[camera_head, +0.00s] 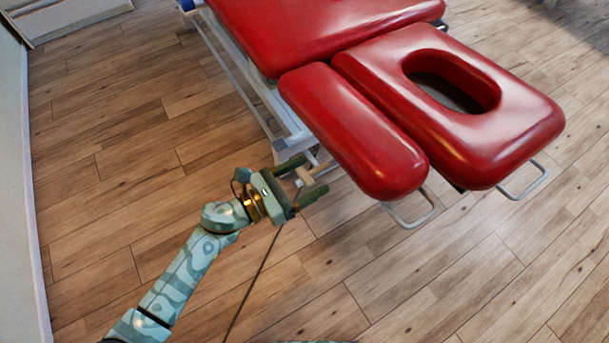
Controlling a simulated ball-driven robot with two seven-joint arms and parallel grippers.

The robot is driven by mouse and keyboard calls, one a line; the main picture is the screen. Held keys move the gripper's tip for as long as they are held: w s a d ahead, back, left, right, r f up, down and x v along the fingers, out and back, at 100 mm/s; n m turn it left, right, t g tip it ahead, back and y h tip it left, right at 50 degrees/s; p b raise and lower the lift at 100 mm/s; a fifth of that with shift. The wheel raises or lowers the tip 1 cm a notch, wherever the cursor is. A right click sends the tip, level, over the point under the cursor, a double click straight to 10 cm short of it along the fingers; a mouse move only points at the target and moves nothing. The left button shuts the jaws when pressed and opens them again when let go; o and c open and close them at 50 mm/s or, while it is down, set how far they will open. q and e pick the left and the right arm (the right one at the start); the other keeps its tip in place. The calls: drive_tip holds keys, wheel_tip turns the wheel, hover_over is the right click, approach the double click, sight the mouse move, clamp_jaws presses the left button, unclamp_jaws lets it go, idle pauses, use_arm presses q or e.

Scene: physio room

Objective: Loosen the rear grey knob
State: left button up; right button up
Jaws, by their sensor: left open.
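My left gripper (314,175) is in the middle of the view, beside the frame of the red treatment table (375,160). Its two dark green fingers are apart and point right, towards the frame under the narrow red side pad. A small pale bar-like part (305,177) shows between the fingers; I cannot tell whether it is a knob or its stem, or whether the fingers touch it. I cannot clearly make out the rear grey knob. The underside of the table is mostly hidden by the pads. My right gripper is not in view.
The headrest pad (530,120) with an oval hole is at the right, with wire handles (411,212) low at the pad ends. A pale metal frame (245,85) runs under the table. A dark cable (255,280) lies on the wooden floor. The floor at left is clear up to the wall.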

use_arm(q)
drive_tip(key=c, duration=1)
